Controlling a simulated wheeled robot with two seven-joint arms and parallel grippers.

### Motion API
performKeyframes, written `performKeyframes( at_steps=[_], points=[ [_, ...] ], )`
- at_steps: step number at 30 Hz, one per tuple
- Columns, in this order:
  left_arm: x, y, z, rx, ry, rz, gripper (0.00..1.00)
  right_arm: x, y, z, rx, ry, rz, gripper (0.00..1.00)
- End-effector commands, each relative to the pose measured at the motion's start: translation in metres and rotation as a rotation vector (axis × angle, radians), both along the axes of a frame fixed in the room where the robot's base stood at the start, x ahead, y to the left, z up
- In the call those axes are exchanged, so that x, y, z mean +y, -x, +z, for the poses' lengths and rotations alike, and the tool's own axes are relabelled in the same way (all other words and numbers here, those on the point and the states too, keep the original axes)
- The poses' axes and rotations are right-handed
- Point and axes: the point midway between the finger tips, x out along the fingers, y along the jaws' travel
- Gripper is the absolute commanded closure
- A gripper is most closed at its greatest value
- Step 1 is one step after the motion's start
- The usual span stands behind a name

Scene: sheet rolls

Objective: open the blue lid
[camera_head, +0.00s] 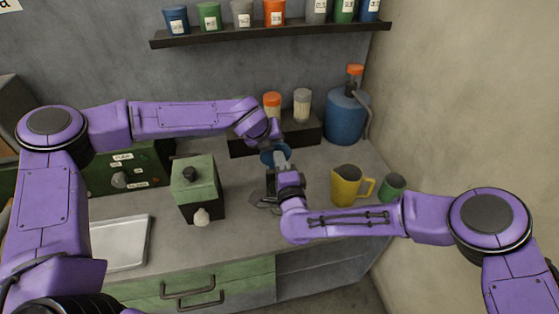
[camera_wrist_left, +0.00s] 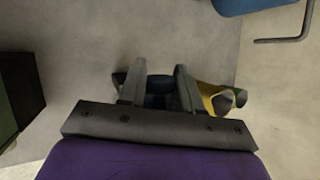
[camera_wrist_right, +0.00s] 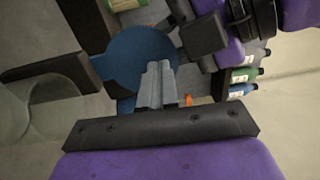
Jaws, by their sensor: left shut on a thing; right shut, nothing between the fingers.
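The blue lid (camera_head: 272,152) shows as a blue round shape between my two grippers in the head view. In the right wrist view the lid (camera_wrist_right: 140,55) is a broad blue disc in front of my right fingers. My left gripper (camera_head: 274,138) is at its far side. Its spread fingers (camera_wrist_left: 158,88) are shut on a blue thing, and the container under the lid is largely hidden. My right gripper (camera_head: 280,158) is shut and empty at the lid's near side. Its fingertips (camera_wrist_right: 157,72) overlap the disc in view; I cannot tell whether they touch.
A yellow jug (camera_head: 346,188) and green cup (camera_head: 391,187) stand to the right. A green box (camera_head: 196,187) and pale tray (camera_head: 120,246) are to the left. The front counter has bare room.

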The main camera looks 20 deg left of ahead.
Motion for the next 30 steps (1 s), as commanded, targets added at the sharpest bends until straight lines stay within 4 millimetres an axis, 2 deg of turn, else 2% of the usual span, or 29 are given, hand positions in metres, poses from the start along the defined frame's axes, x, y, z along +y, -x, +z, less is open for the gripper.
performKeyframes(
  at_steps=[1,9,14,15,17,30],
  points=[
    [0.007,-0.004,-0.001,-0.012,-0.015,0.000,1.00,0.000,0.000,-0.001,0.000,0.000,0.000,1.00],
    [0.007,-0.004,-0.001,-0.012,-0.015,0.000,1.00,0.007,-0.011,0.002,-0.001,0.001,0.000,1.00],
    [0.007,-0.004,-0.001,-0.012,-0.016,0.001,1.00,0.007,-0.011,0.002,0.000,0.000,0.000,1.00],
    [0.007,-0.004,-0.001,-0.012,-0.016,0.001,0.63,0.007,-0.011,0.002,-0.001,-0.001,0.000,1.00],
    [0.007,-0.004,-0.001,-0.012,-0.016,0.001,0.46,0.007,-0.011,0.002,-0.001,-0.001,0.000,1.00],
    [0.000,-0.001,-0.002,-0.003,-0.009,-0.007,0.46,0.005,-0.012,0.000,0.002,0.002,-0.004,1.00]
  ],
)
